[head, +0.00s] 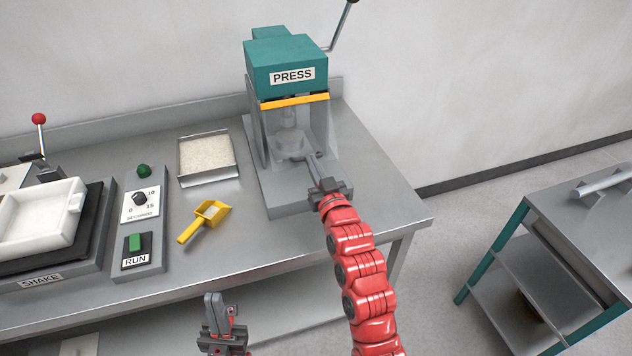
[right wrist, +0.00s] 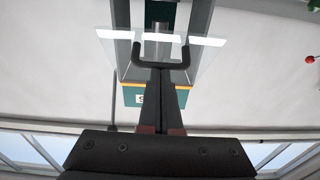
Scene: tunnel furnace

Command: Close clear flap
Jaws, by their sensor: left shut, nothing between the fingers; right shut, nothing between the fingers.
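The teal press (head: 287,65) stands at the back of the bench, with a yellow strip along its front. A see-through flap (head: 318,127) hangs below the strip at the press front; its edges are faint, and I cannot tell its exact angle. In the right wrist view the clear flap (right wrist: 112,50) carries a dark U-shaped handle (right wrist: 185,58). My right gripper (head: 312,160) is shut and empty at the flap's front. Its fingertips (right wrist: 160,68) are at the handle's bar, seemingly touching it. My left gripper (head: 221,302) is shut and empty, low at the bench's front edge.
Left of the press are a tray of pale powder (head: 206,157), a yellow scoop (head: 206,221), a RUN panel (head: 138,240) and a white shaker tray (head: 38,222). A teal-legged table (head: 570,205) stands apart at the right. A lever (head: 343,25) rises by the press.

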